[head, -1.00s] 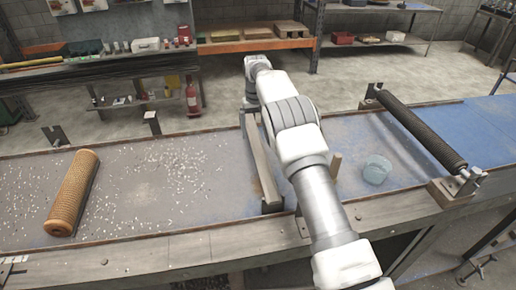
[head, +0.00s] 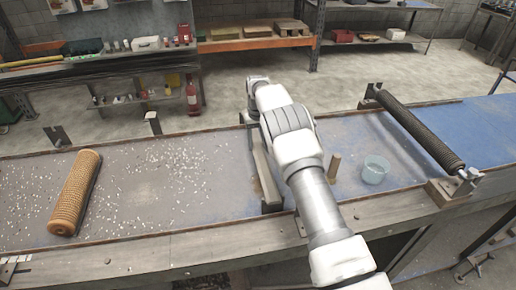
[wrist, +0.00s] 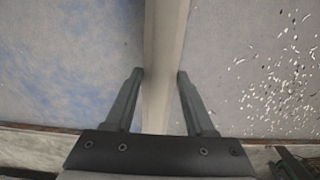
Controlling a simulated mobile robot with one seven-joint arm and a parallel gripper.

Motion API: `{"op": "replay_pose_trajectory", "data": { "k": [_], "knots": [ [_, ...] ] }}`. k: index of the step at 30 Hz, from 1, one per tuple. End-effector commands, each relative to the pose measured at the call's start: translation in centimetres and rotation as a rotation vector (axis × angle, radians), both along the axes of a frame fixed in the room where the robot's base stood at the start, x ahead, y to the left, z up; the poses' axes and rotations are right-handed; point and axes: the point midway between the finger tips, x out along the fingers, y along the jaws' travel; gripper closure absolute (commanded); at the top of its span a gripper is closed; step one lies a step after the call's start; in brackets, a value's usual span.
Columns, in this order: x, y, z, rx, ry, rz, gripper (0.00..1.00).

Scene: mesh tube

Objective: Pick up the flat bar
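The flat bar is most likely the long, narrow grey-brown bar (head: 266,172) near the middle of the bench, raised on dark end supports. In the wrist view the bar (wrist: 163,40) runs from the top edge down between the two fingers of my gripper (wrist: 160,74). The fingers are apart, one on each side of the bar, with the right fingertip very close to it. I cannot tell how far above the bar they are, or whether they touch it. In the head view my arm hides part of the bar, and the fingers cannot be made out.
A tan mesh tube (head: 75,192) lies at the left of the bench (head: 215,190), beside scattered white flakes. To the right stand a wooden peg (head: 334,167), a clear bluish cup (head: 375,169) and a dark mesh roller (head: 420,131) on mounts. Shelves line the back.

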Motion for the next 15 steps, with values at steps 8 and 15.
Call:
{"op": "replay_pose_trajectory", "data": {
  "k": [8,15],
  "knots": [
    [0.01,0.02,0.04,0.000,0.000,0.000,1.00],
    [0.01,0.02,0.06,0.000,0.000,0.000,1.00]
  ]
}}
